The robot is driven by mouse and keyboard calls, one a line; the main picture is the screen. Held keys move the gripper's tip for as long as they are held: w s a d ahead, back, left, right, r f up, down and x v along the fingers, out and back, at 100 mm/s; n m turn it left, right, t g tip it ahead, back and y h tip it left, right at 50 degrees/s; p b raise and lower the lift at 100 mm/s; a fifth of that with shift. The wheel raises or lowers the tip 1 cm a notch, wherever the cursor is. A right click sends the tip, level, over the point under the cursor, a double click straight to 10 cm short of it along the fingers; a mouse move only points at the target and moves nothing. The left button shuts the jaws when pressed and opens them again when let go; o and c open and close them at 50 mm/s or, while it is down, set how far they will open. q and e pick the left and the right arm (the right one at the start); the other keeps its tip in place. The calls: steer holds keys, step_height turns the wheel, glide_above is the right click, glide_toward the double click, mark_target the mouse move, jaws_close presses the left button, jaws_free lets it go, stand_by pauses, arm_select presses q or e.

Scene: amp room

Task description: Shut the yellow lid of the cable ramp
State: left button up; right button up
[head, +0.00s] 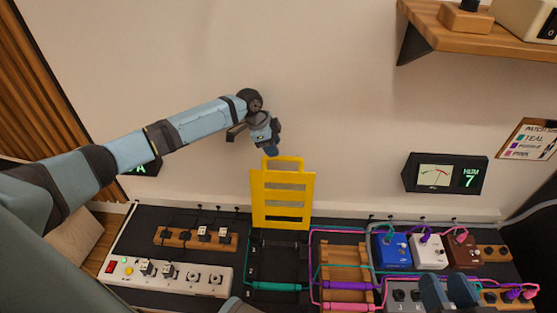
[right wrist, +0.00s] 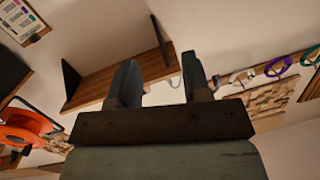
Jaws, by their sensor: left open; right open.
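The yellow lid (head: 260,204) stands upright, slotted like a ladder, at the back edge of the black cable ramp (head: 263,262) in the head view. A teal cable with a thick teal sleeve (head: 277,287) lies across the front of the ramp's channel. My left gripper (head: 271,150) is open, pointing down at the lid's top edge from behind and above; I cannot tell whether it touches the lid. My right gripper (head: 448,280) is open and empty over the right front of the board; its two fingers also show apart in the right wrist view (right wrist: 163,82).
A wooden rack (head: 345,252) with purple and pink sleeves stands right of the ramp. Blue (head: 393,251), white and brown pedals stand further right. A white power strip (head: 190,280) and a wooden socket block (head: 178,237) lie left. A shelf (head: 470,28) juts out at upper right.

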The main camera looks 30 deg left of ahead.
mark_target(280, 157)
arm_select(q)
steer(key=b+x, duration=0.1)
steer(key=x, duration=0.2)
steer(key=shift+f, duration=0.1)
steer(key=shift+w+d+f, duration=0.2)
steer(key=shift+d+f, duration=0.1)
steer(key=shift+f, duration=0.3)
arm_select(e)
steer(key=shift+w+d+r+n+t, duration=0.15)
steer(key=shift+w+d+n+t, duration=0.2)
steer(key=shift+w+n+t, duration=0.25)
arm_select(q)
jaws_close()
arm_select(e)
steer(key=shift+r, duration=0.1)
